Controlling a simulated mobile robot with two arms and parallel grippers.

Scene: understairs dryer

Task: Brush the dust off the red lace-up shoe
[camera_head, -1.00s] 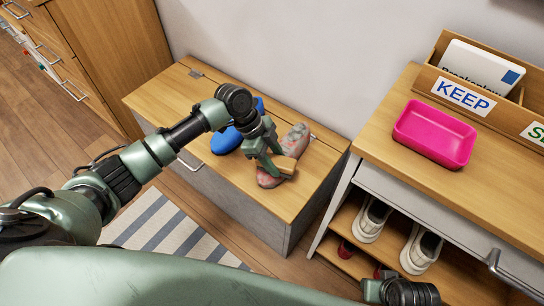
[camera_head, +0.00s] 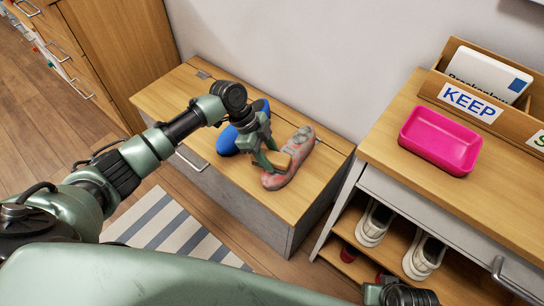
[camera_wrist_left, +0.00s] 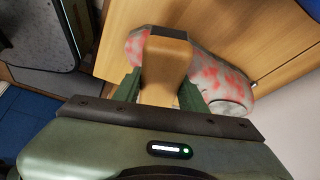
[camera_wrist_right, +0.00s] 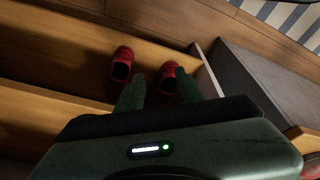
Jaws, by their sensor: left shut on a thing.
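The red shoe (camera_head: 303,145) lies on the wooden top of a low chest, with pale grey dust over much of it and red showing through in patches. It also shows in the left wrist view (camera_wrist_left: 215,75); its laces cannot be made out. My left gripper (camera_head: 268,157) is shut on a wooden brush (camera_head: 281,163), which also shows in the left wrist view (camera_wrist_left: 166,60). The brush is over the shoe's side, close to or touching it; its bristles are hidden. My right gripper (camera_wrist_right: 158,90) is open and empty, with its fingers apart near the low shelves.
A cabinet at right holds a pink tray (camera_head: 440,138) and a KEEP box (camera_head: 468,101). White sneakers (camera_head: 375,222) and small red shoes (camera_wrist_right: 121,65) stand on its shelves.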

